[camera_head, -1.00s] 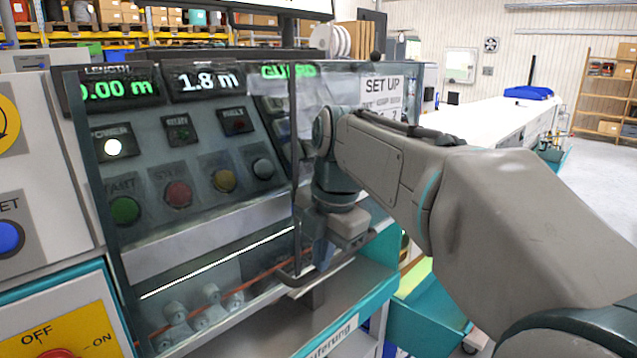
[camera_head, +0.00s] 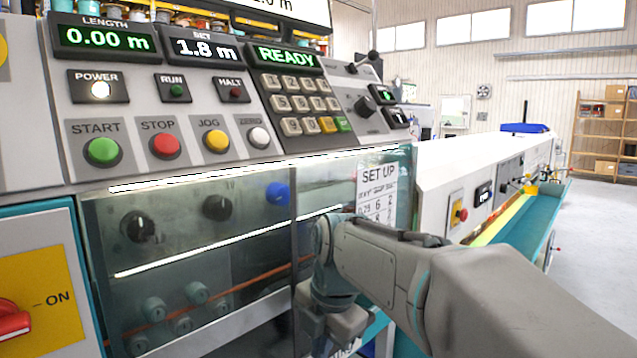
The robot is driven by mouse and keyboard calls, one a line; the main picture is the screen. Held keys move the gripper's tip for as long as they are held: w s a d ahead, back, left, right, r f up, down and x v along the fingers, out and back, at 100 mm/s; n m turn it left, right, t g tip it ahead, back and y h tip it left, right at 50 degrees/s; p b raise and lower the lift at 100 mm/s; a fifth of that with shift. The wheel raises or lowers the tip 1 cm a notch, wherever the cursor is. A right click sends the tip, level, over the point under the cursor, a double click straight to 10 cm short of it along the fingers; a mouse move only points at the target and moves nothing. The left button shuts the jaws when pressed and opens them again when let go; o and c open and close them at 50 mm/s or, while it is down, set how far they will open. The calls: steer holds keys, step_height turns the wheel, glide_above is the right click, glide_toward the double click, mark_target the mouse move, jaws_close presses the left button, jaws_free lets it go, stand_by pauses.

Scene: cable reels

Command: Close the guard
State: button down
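The guard (camera_head: 240,260) is a clear, smoky panel on the front of the machine. It hangs in front of the lower bay, below the button panel. Knobs and cable rollers show through it, and a SET UP sheet (camera_head: 378,195) shows at its right end. The display (camera_head: 286,57) above reads READY in green. My gripper (camera_head: 338,330) is low at the guard's right part, at the picture's bottom edge. Its fingertips are hidden or cut off, so I cannot tell if they touch the guard or its handle.
The button panel (camera_head: 200,110) above the guard is uncovered, with START, STOP and JOG buttons and a keypad. A red switch on a yellow plate (camera_head: 40,315) is at lower left. A long white machine (camera_head: 470,165) runs back at right, with open floor beyond it.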

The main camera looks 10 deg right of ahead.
steer(key=shift+s+f, duration=0.15)
steer(key=shift+f, duration=0.4)
steer(key=shift+r, duration=0.15)
steer(key=w+p+v, duration=0.1)
steer(key=p+v, duration=0.4)
steer(key=v, duration=0.9)
steer(key=s+d+f+m+p, duration=0.2)
steer(key=s+m+p, duration=0.4)
steer(key=m, duration=0.6)
steer(key=s+d+f+m+h+p, duration=0.1)
steer(key=s+f+m+p, duration=0.4)
steer(key=m, duration=0.8)
steer(key=shift+s+d+t+p, duration=0.35)
steer(key=shift+s+d+t, duration=0.05)
steer(key=shift+s, duration=0.1)
steer(key=shift+a, duration=0.1)
